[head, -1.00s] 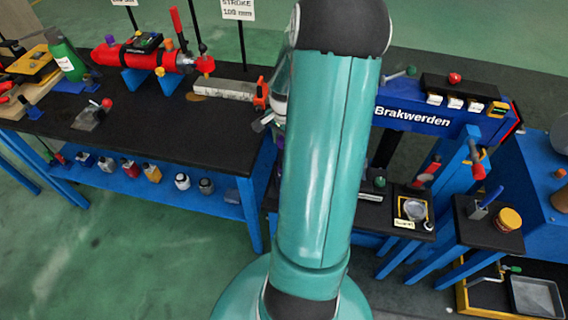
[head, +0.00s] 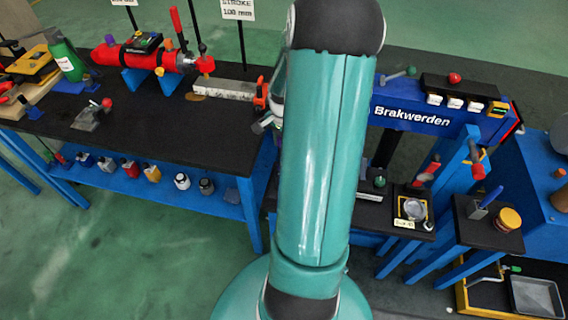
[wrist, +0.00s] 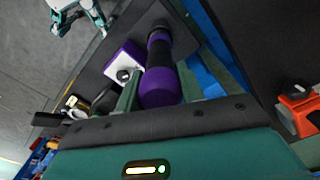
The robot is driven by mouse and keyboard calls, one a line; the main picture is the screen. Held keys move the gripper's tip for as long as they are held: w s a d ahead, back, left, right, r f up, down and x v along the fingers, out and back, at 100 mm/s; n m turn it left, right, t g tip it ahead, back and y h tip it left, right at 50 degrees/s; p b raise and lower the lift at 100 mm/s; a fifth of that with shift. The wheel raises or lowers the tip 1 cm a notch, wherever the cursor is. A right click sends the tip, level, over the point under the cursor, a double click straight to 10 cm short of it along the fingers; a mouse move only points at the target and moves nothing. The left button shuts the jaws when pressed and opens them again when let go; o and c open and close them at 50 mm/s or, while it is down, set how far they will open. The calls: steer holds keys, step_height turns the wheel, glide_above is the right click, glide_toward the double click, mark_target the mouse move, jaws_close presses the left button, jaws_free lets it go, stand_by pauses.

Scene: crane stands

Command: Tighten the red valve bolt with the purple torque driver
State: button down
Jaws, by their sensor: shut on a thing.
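In the wrist view, my gripper (wrist: 165,78) is shut on the purple torque driver (wrist: 161,88). The driver has a rounded purple end close to the camera, a black band and more purple beyond it. Its far tip is hidden. In the head view my gripper and the driver are hidden behind my teal arm. I cannot make out the red valve bolt for certain in either view. A red cylinder (head: 128,58) with a red valve-like end (head: 205,65) lies on blue supports on the black bench.
The black bench (head: 215,140) has bare room at its front right. A blue beam marked "Brakwerden" (head: 412,117) stands right of my arm. A small black stand (head: 480,238) holds a yellow-lidded jar (head: 508,219). In the wrist view, a white and purple block (wrist: 122,62) sits beside the driver.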

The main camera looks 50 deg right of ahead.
steer(key=shift+r, duration=5.5)
